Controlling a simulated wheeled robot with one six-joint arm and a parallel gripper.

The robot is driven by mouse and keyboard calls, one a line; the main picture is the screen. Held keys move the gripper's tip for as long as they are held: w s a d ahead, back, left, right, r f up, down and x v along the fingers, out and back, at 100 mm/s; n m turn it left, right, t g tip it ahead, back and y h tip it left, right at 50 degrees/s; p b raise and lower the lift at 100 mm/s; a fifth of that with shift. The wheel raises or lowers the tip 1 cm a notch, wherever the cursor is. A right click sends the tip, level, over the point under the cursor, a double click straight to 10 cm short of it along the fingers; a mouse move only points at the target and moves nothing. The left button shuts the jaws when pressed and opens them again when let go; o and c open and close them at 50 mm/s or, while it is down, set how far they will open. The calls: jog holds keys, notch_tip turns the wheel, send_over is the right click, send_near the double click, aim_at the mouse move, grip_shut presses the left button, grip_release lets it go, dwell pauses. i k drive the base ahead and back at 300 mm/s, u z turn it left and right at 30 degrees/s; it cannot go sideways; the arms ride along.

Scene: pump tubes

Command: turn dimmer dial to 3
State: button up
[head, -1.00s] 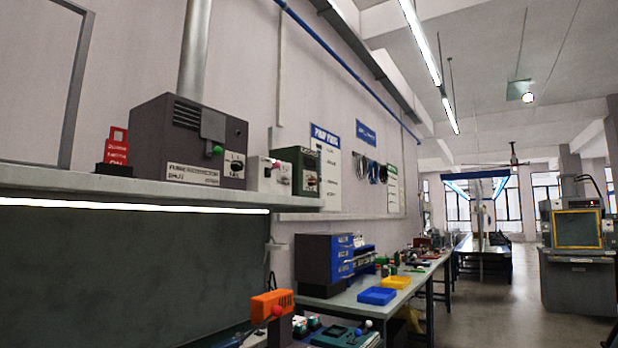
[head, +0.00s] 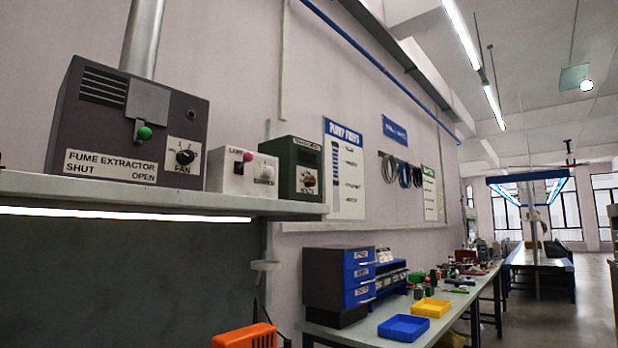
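A small white box (head: 230,182) labelled LAMP stands on the shelf, between the grey fume extractor and a dark green box. It has a pink knob (head: 248,156) at the upper middle of its front. A pale round dial (head: 266,173) sits at the right of its front, with a small label too blurred to read for certain. It looks like the dimmer dial. Its pointer and numbers are too small to tell its setting. My gripper is not in view.
The fume extractor (head: 90,125) has a green-tipped lever and a black FAN dial (head: 185,157). The green box (head: 298,160) has its own dial. The shelf edge (head: 120,200) runs below. An orange object (head: 245,336) is at the bottom. Open floor (head: 545,315) lies right.

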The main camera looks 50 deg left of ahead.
aim_at(265, 172)
jog(key=u, duration=0.2)
jog(key=i, duration=0.7)
jog(key=u, duration=1.1)
jog(key=i, duration=0.65)
jog(key=u, duration=0.75)
